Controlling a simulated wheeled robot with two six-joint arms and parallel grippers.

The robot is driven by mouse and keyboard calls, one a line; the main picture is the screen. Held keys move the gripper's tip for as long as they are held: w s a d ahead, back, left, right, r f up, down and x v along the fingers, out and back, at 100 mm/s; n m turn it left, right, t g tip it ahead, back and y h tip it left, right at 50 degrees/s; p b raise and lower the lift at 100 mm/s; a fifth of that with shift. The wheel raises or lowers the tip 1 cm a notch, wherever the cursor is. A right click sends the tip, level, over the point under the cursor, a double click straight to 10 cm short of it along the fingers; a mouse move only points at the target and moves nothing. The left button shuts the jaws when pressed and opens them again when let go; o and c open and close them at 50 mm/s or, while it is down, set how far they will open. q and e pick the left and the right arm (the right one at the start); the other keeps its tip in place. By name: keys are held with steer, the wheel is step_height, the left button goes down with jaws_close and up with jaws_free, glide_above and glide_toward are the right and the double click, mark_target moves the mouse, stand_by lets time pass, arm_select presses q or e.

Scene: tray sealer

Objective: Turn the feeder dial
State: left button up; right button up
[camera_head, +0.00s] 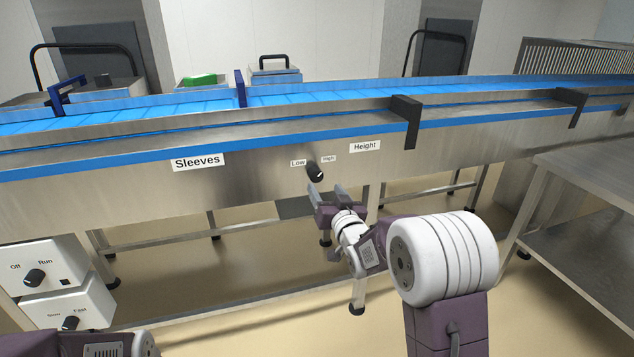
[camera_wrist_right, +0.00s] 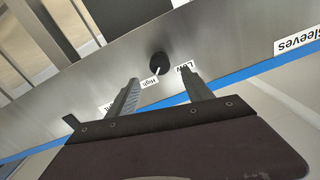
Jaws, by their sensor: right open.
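A black dial (camera_head: 315,171) sits on the conveyor's steel side panel, between a "Low" and a "High" label, with a "Height" sign to its right. The same dial (camera_wrist_right: 160,63) shows upside down in the right wrist view, a thin pale mark lying on its "High" side. My right gripper (camera_head: 326,190) is open and empty just below the dial; its two fingers (camera_wrist_right: 161,84) are apart and do not enclose it. Two other dials are at the lower left: an "Off/Run" dial (camera_head: 34,277) and a "Slow/Fast" dial (camera_head: 72,323). No readable label says feeder. My left gripper is out of view.
A blue-belted conveyor (camera_head: 330,95) crosses the view, with a black bracket (camera_head: 405,122) jutting from its edge, right of the dial. A "Sleeves" sign (camera_head: 197,162) is to the left. A steel table (camera_head: 590,170) stands at the right. The panel around the dial is clear.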

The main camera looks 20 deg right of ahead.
mark_target(317, 177)
steer(key=w, duration=0.3)
steer(key=w+b, duration=0.1)
steer(key=w, duration=0.2)
steer(key=shift+w+a+f, duration=0.15)
steer(key=shift+w, duration=0.95)
jaws_close()
